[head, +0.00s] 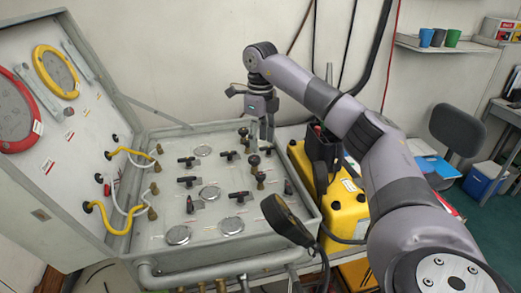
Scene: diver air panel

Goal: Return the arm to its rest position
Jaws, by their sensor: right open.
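My right arm (385,165) reaches in from the lower right and bends down at its far end. My right gripper (260,128) is open and hangs over the back right part of the diver air panel (222,258). It points down, close to the valves near the back edge. I cannot tell whether its fingers touch anything. No object shows between the fingers. My left gripper is not in view.
The panel's open lid (75,140) stands at the left with round gauges. A yellow case (345,212) sits right of the panel, close under my arm. A dark round-headed part (287,218) rises at the panel's front edge. A chair (458,130) stands far right.

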